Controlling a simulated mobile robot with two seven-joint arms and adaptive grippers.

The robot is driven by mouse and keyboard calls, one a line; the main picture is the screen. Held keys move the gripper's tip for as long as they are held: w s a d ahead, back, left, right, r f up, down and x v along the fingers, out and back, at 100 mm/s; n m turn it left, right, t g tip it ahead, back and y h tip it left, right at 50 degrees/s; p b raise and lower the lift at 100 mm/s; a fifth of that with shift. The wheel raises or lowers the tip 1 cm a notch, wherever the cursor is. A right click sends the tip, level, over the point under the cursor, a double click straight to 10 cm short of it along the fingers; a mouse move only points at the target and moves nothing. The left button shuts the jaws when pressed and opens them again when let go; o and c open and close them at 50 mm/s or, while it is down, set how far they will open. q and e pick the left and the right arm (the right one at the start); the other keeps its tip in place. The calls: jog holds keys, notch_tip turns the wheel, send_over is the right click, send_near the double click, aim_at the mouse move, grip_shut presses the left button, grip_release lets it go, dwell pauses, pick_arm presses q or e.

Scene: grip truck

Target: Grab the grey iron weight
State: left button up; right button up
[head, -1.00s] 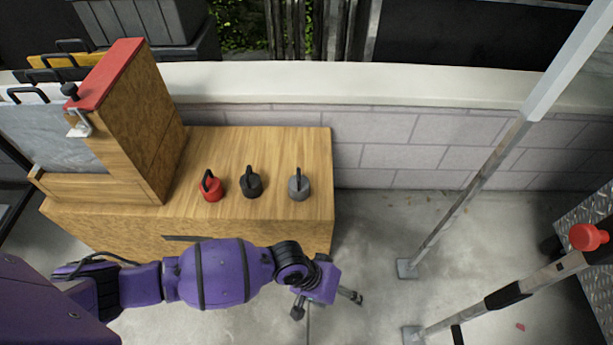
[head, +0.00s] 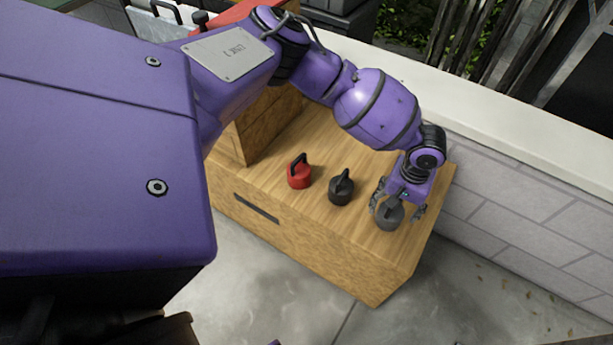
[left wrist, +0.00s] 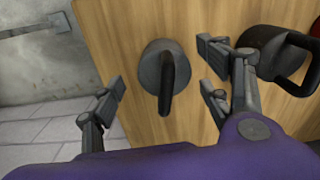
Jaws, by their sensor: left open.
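The grey iron weight (head: 389,215) stands on the wooden cabinet top near its right end. In the left wrist view the grey weight (left wrist: 152,66) shows its dark loop handle pointing toward my palm. My left gripper (head: 398,212) is open above it, with fingers on both sides of the weight. In the left wrist view the fingertips of my left gripper (left wrist: 160,85) are spread around the weight, with gaps on both sides. No hold on it shows. My right gripper is not in view.
A black weight (head: 341,188) and a red weight (head: 299,172) stand left of the grey one on the cabinet (head: 300,235). The black weight lies close beyond the right-hand finger in the wrist view. A block wall (head: 520,220) runs behind.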

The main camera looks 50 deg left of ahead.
aim_at(396, 214)
pick_arm(q)
jog(key=f, duration=0.1)
jog(key=f+b, duration=0.1)
jog(key=f, duration=0.3)
jog(key=shift+w+d+f, duration=0.15)
jog(key=shift+d, duration=0.1)
jog(key=shift+c, duration=0.2)
jog(key=shift+d, duration=0.1)
grip_shut()
